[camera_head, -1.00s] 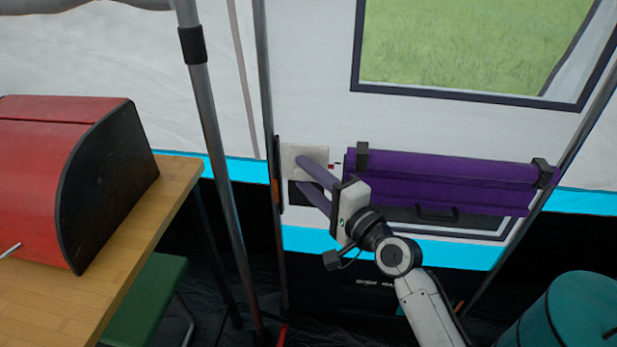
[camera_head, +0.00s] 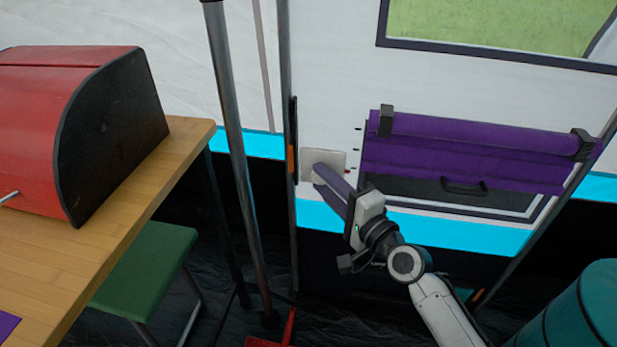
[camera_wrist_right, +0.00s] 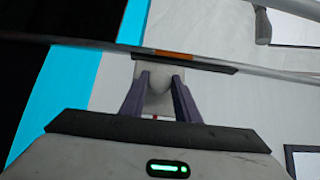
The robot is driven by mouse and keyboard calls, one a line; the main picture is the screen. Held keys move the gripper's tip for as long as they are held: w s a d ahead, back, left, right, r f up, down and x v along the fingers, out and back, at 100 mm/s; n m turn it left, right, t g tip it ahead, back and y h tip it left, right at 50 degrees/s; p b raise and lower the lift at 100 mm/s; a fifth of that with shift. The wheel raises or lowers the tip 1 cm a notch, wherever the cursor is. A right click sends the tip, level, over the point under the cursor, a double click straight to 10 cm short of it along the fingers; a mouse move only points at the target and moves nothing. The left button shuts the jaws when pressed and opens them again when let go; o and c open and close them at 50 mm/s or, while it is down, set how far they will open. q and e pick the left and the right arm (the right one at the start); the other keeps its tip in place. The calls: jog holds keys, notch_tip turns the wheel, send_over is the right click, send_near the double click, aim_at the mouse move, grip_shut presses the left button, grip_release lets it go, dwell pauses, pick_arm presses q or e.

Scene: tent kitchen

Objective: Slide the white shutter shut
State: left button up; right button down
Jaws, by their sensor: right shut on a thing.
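The white shutter (camera_head: 336,157) is a small pale square plate low on the tent wall, left of the purple roll. No dark opening shows around it now. My right gripper (camera_head: 319,172) reaches it from the lower right, fingertips at the plate. In the right wrist view the two purple fingers (camera_wrist_right: 158,88) are closed on a rounded white knob (camera_wrist_right: 158,77) on the shutter. The fingers hide part of the plate in the head view. My left gripper is not in view.
A purple roll (camera_head: 470,140) with black clamps hangs right of the shutter. A grey pole (camera_head: 236,150) stands to the left. A wooden table (camera_head: 120,215) bears a red box (camera_head: 35,120), with a green stool (camera_head: 150,265) below. A teal container (camera_head: 580,315) stands lower right.

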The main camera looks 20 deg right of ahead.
jog(key=shift+f, duration=0.3)
jog(key=c, duration=1.4)
grip_release()
jog(key=shift+o, duration=0.2)
jog(key=shift+r, duration=0.1)
jog(key=shift+s+d, duration=0.1)
jog(key=shift+s, duration=0.15)
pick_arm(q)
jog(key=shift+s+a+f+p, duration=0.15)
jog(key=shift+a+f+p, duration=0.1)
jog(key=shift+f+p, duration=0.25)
pick_arm(e)
jog(key=v, duration=1)
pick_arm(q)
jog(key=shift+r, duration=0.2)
